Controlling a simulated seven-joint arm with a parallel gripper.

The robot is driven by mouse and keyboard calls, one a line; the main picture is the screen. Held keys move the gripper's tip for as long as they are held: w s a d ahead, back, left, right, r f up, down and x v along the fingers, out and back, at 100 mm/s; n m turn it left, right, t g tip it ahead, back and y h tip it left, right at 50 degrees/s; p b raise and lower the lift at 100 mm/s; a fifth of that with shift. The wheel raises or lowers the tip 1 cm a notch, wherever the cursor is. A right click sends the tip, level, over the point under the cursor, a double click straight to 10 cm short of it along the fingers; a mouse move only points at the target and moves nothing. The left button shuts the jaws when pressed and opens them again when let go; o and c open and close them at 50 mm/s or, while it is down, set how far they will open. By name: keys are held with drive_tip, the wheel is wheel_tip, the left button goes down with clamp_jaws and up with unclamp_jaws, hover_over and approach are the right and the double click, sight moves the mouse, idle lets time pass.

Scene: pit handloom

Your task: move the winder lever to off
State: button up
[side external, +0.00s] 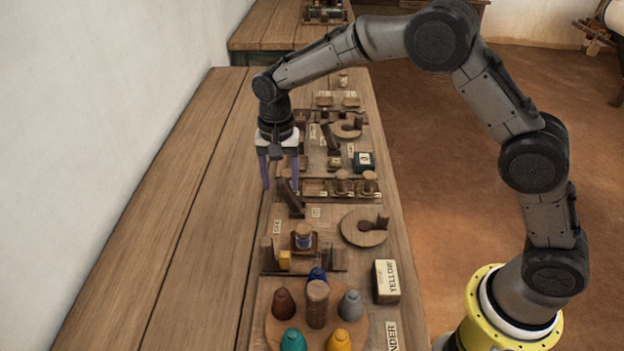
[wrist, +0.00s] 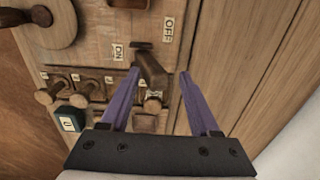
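The winder lever (wrist: 151,70) is a dark wooden bar standing out of a wooden panel in the wrist view. A small ON label (wrist: 118,52) is left of its base, and an OFF label (wrist: 168,29) is up and to the right. In the side external view the lever (side external: 289,198) leans toward the upper left. My gripper (wrist: 159,73) is open, with one purple finger on each side of the lever and a visible gap at the right finger. Contact at the left finger is unclear. In the side external view my gripper (side external: 280,187) points down at the lever.
A round wooden disc with a knob (side external: 364,227) lies right of the lever. Coloured cones and a YELLOW box (side external: 386,281) are in front. The bench (side external: 190,215) at left is clear.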

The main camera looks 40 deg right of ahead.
drive_tip(key=shift+r, duration=2.45)
drive_tip(key=shift+d+r, duration=0.3)
drive_tip(key=shift+r, duration=0.05)
drive_tip(key=s+d+r+t, duration=0.2)
drive_tip(key=s+d+r, duration=0.15)
drive_tip(key=r, duration=0.35)
drive_tip(key=s+d+r+t, duration=0.1)
drive_tip(key=s+d+r, duration=0.25)
drive_tip(key=r, duration=0.45)
drive_tip(key=s+d+r+n+t, duration=0.1)
drive_tip(key=s+d+r, duration=0.1)
drive_tip(key=s, duration=0.5)
drive_tip(key=s+d+r+n+t, duration=0.1)
drive_tip(key=s+d+r, duration=0.1)
drive_tip(key=s, duration=0.4)
drive_tip(key=s+d+f+n, duration=0.1)
drive_tip(key=s+f+n, duration=0.6)
drive_tip(key=s, duration=0.5)
drive_tip(key=shift+s+d+f+t, duration=0.2)
drive_tip(key=shift+s+f+t, duration=0.1)
drive_tip(key=shift+f, duration=0.8)
